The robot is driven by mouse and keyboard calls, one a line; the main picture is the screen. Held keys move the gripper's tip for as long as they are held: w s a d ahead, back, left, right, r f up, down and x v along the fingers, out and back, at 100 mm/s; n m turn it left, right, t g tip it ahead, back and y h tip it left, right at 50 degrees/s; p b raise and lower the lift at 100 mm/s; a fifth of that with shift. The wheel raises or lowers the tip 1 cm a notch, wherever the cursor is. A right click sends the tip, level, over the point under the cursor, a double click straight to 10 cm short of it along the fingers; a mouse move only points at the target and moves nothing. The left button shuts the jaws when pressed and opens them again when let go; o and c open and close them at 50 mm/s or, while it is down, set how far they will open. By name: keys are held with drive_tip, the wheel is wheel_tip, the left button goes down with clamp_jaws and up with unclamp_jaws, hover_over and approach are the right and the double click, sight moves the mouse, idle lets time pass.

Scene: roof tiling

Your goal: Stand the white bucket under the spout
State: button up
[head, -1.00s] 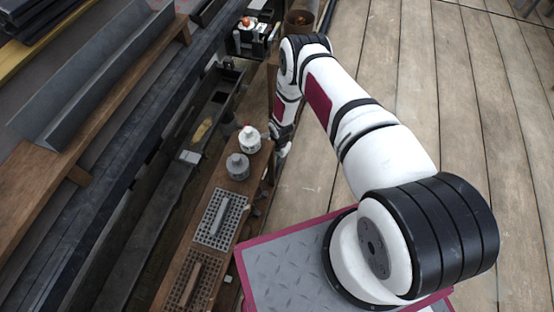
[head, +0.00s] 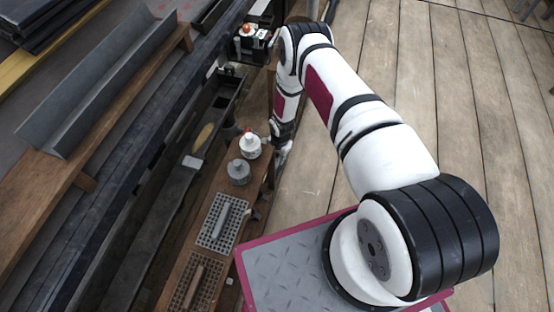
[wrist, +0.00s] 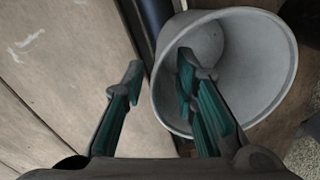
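The pale grey-white bucket (wrist: 262,60) fills the right of the wrist view, with its open mouth towards the camera. My gripper (wrist: 158,80) is open across the bucket's near-left wall. The right finger reaches into the mouth and the left finger is outside, over the planks. A gap shows between the left finger and the wall, so the bucket is not clamped. I cannot identify the spout for certain in either view.
A dark pipe or post (wrist: 152,18) stands beside the bucket.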

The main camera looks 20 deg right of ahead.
drive_tip(key=r+p, duration=0.1)
drive_tip(key=r, duration=0.2)
drive_tip(key=r+p, duration=0.1)
drive_tip(key=r, duration=0.3)
drive_tip(key=shift+s+d+r+p, duration=0.15)
drive_tip(key=shift+s+r+p, duration=0.05)
drive_tip(key=shift+r+p, duration=0.15)
drive_tip(key=w+d+r+n, duration=0.1)
drive_tip(key=w+r, duration=0.1)
drive_tip(key=r, duration=0.9)
drive_tip(key=w+d+r+n, duration=0.1)
drive_tip(key=w+r, duration=0.2)
drive_tip(key=r, duration=0.9)
drive_tip(key=s+r+n+h, duration=0.1)
drive_tip(key=s+r, duration=0.2)
drive_tip(key=r, duration=0.7)
drive_tip(key=s+r+n, duration=0.1)
drive_tip(key=s+r, duration=0.2)
drive_tip(key=r, duration=0.7)
drive_tip(key=s+r+n, duration=0.3)
drive_tip(key=s+r, duration=1.3)
drive_tip(key=s+a+r+n, duration=0.1)
drive_tip(key=s, duration=0.9)
drive_tip(key=s+a+r+n, duration=0.1)
drive_tip(key=s+n, duration=0.1)
drive_tip(key=s, duration=0.8)
drive_tip(key=shift+s+a+r+g+y, duration=0.15)
drive_tip(key=shift+s+r+g+y, duration=0.15)
drive_tip(key=shift+r, duration=0.1)
